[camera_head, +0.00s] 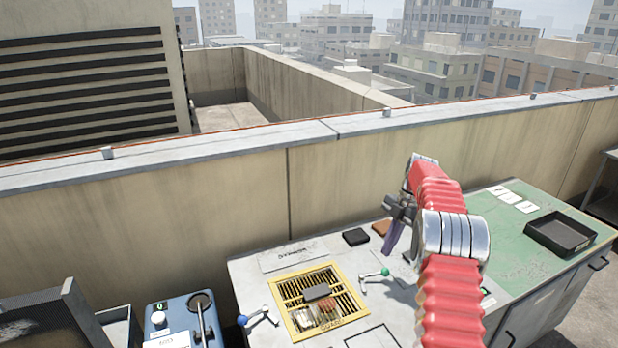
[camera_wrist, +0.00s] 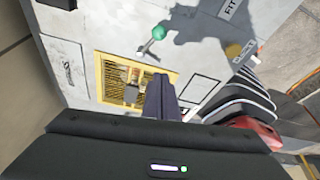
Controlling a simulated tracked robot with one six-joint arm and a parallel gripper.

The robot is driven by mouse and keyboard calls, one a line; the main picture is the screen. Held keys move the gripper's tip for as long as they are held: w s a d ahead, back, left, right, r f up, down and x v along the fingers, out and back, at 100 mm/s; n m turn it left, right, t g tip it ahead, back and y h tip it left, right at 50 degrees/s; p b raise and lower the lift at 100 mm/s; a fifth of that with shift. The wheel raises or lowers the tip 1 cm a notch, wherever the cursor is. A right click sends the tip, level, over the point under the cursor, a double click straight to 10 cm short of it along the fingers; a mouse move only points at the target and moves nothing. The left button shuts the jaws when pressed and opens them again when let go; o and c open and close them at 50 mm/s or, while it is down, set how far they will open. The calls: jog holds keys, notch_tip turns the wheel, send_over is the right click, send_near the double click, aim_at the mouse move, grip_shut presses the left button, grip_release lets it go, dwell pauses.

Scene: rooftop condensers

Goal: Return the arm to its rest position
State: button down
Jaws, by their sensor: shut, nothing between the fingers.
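My arm (camera_head: 452,265) is red and ribbed with silver rings, and it reaches up and bends over the grey workbench. My gripper (camera_head: 388,249) points down above the bench, near a black block and a brown block. Its dark purple fingers are together with nothing between them. The closed fingers (camera_wrist: 160,82) also show in the wrist view, in front of the yellow-framed grate. They appear raised above the bench, but the exact gap cannot be told.
The bench holds a yellow-framed grate (camera_head: 320,300) with small items on it, a green-knobbed lever (camera_head: 376,275), a blue-knobbed lever (camera_head: 258,317), a black block (camera_head: 356,237) and a brown block (camera_head: 381,228). A black tray (camera_head: 560,234) sits on the green top. A blue box (camera_head: 185,320) stands left. A parapet (camera_head: 340,170) runs behind.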

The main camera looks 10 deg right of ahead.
notch_tip(320, 180, down, 4)
jog(key=s+m, duration=0.3)
jog(key=m, duration=0.8)
jog(key=s+a+r+m+t+h, duration=0.1)
jog(key=s+a+r+m+t, duration=0.1)
jog(key=s+a+r, duration=0.5)
jog(key=s+a+r+m+t+h, duration=0.1)
jog(key=s+a+r+m, duration=0.4)
jog(key=s+a, duration=0.5)
jog(key=s+a+r+m+t+h, duration=0.1)
jog(key=s+a+r+m+t, duration=0.3)
jog(key=s, duration=1.2)
jog(key=shift+a+r+h, duration=0.4)
jog(key=shift+a+r, duration=1.8)
jog(key=shift+r, duration=0.3)
